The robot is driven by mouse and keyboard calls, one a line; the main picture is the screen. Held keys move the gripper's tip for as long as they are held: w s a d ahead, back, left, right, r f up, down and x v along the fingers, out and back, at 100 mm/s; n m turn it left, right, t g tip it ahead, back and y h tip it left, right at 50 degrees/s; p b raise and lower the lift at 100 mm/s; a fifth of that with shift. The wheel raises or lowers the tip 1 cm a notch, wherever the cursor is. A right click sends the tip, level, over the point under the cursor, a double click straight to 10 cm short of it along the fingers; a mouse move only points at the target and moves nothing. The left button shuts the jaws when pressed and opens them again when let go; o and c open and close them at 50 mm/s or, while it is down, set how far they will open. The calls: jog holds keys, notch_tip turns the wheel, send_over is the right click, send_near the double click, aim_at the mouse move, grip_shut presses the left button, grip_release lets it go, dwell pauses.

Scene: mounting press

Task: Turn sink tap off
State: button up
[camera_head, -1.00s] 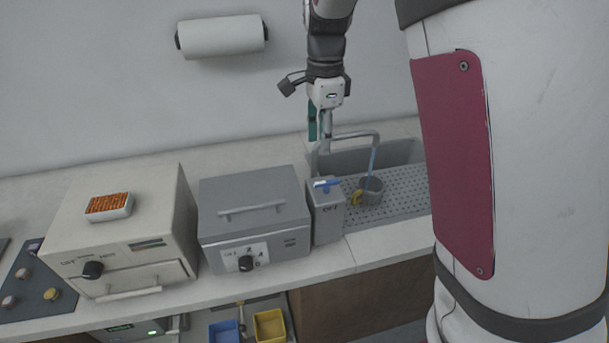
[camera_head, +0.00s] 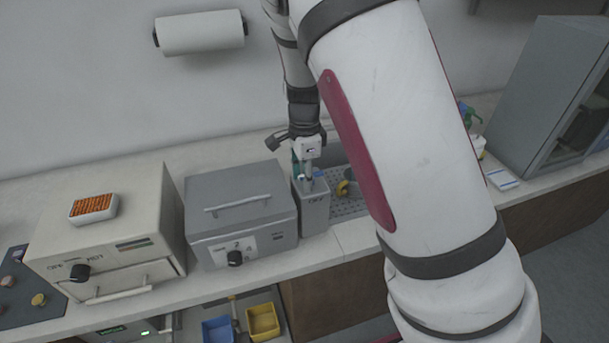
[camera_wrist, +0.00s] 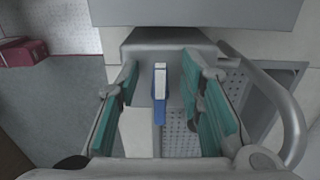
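The tap control is a grey upright box (camera_head: 313,210) with a blue lever on top, beside the sink. My gripper (camera_head: 309,174) is directly over this box, pointing down. In the wrist view its two teal-padded fingers (camera_wrist: 163,108) are spread, with the blue lever (camera_wrist: 159,108) between them and a gap on both sides. The tap's curved grey spout (camera_wrist: 286,105) passes outside the right finger. The spout and the water stream are hidden by my arm in the head view, and I cannot tell whether water runs. A mug with a yellow handle (camera_head: 343,188) is in the sink.
A grey press box (camera_head: 240,215) stands just left of the tap box, and a cream oven-like unit (camera_head: 105,232) further left. The perforated sink tray (camera_head: 348,208) lies right. Paper towel (camera_head: 200,32) hangs on the wall. A grey cabinet (camera_head: 540,90) stands far right.

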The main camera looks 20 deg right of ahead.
jog(key=shift+c, duration=0.5)
grip_shut()
jog(key=shift+s+f, duration=0.1)
jog(key=shift+s, duration=0.1)
dwell(0.3)
